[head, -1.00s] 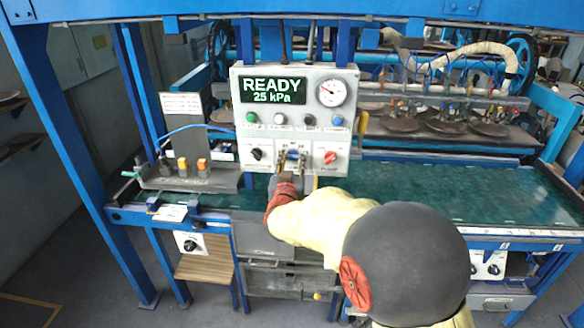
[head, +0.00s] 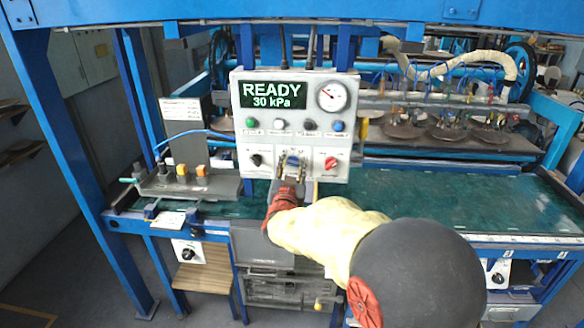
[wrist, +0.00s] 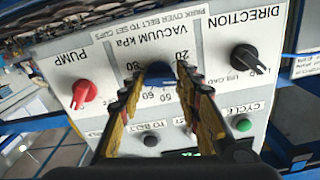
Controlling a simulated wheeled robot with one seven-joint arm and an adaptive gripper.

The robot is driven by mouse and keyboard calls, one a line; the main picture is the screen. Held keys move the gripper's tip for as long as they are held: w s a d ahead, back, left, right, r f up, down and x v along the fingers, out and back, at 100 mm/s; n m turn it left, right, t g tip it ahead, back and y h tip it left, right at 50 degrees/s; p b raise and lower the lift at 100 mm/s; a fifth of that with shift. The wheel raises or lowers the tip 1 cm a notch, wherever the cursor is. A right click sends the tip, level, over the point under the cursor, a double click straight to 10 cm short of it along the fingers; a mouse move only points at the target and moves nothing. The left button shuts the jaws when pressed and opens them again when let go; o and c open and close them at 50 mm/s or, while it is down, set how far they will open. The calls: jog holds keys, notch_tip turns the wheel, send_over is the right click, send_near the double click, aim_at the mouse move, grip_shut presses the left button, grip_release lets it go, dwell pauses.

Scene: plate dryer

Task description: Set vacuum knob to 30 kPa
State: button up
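The blue vacuum knob (head: 292,161) is in the lower middle of the white control panel (head: 240,130). It also shows upside down in the wrist view (wrist: 158,74), under the label VACUUM kPa. My gripper (head: 290,168) is at the panel, with one finger on each side of the knob. In the wrist view my gripper (wrist: 159,82) appears closed on the knob, though the contact is partly hidden. The green display (head: 272,95) reads READY, 30 kPa. The knob's pointer is hidden.
A black direction knob (head: 256,160) is left of the vacuum knob and a red pump knob (head: 330,162) is right. Several buttons and a round gauge (head: 332,97) sit above. A green belt (head: 430,195) extends to the right.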

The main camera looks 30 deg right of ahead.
jog(key=o, duration=0.3)
jog(key=shift+o, duration=0.2)
jog(key=shift+s, duration=0.1)
jog(key=v, duration=1.2)
